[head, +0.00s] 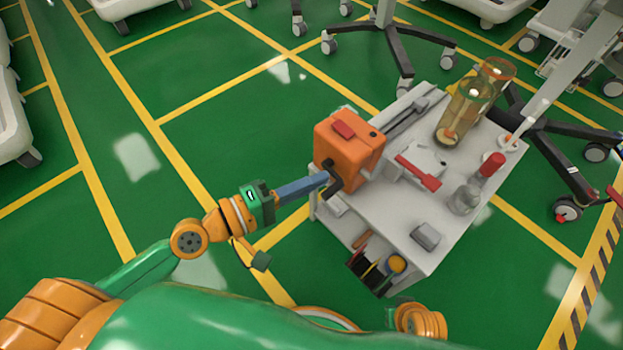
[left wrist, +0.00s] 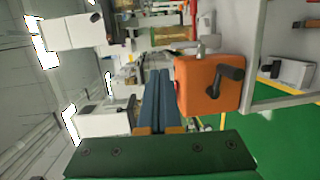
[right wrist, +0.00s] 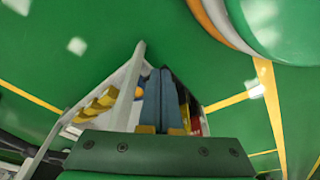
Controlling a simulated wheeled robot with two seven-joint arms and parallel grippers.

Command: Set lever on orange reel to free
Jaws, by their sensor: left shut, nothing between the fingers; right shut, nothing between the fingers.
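The orange reel (head: 350,147) is a box at the near left corner of the cart top, with a red piece (head: 344,130) on its top. A dark crank-shaped handle (left wrist: 230,78) sticks out of its face in the left wrist view; I cannot tell whether this or the red piece is the lever. My left gripper (head: 325,178) is shut and empty, its tips close to the handle in the head view. In the left wrist view the fingers (left wrist: 160,75) lie beside the orange box; contact is unclear. My right gripper (right wrist: 161,75) is shut and empty, low near the cart.
The white cart (head: 395,228) also bears amber cylinders (head: 467,110), a red-handled piece (head: 418,172), a red-capped bottle (head: 467,195) and a grey block (head: 426,236). Wheeled stand bases are behind and right. Green floor is open at left.

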